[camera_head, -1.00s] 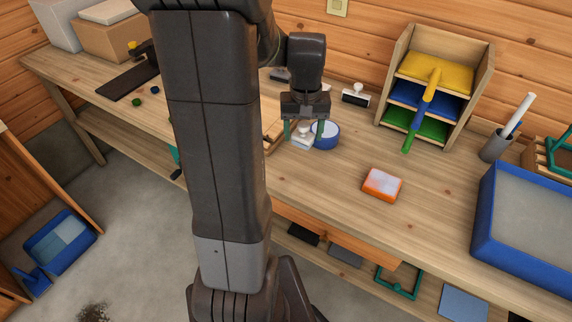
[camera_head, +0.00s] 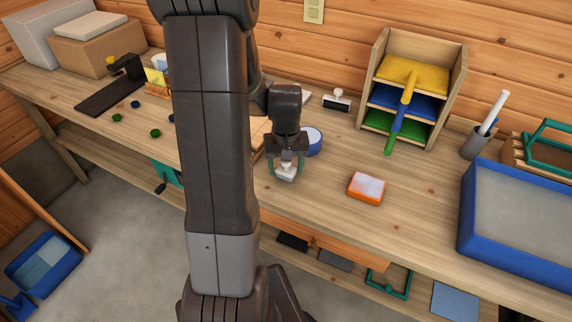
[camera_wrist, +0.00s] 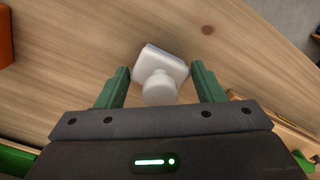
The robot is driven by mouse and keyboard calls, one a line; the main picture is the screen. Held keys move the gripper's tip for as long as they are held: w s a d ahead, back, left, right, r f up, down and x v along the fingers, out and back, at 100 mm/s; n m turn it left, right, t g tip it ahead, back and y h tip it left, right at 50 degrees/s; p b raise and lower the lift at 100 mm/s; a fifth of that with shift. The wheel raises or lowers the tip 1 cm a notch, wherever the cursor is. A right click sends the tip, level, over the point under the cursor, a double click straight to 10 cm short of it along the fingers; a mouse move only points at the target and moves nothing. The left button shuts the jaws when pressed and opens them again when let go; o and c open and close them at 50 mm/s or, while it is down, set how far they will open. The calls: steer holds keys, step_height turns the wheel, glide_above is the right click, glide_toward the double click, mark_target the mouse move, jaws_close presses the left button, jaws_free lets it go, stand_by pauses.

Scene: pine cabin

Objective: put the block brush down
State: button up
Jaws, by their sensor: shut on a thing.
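The block brush (camera_head: 285,172) is a small white block with a round knob on top. My gripper (camera_head: 286,164) points down over the workbench (camera_head: 325,205) with its green fingers on either side of the brush. It is shut on the brush. In the wrist view the brush (camera_wrist: 162,72) sits between the fingertips (camera_wrist: 162,80), turned at an angle, with wood below it. I cannot tell whether its underside touches the bench.
A blue-rimmed round container (camera_head: 314,140) stands just behind the gripper. An orange block with a pale top (camera_head: 366,187) lies to the right. A shelf rack (camera_head: 449,97) and a blue tray (camera_head: 466,225) stand farther right. Bare wood lies around the orange block.

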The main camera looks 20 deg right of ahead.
steer(key=shift+f, duration=0.2)
steer(key=o, duration=1)
steer(key=shift+r, duration=0.1)
step_height(320, 180, up, 12)
steer(key=shift+r, duration=0.15)
step_height(320, 180, down, 13)
steer(key=shift+r, duration=0.1)
step_height(320, 180, up, 2)
steer(key=shift+r, duration=0.75)
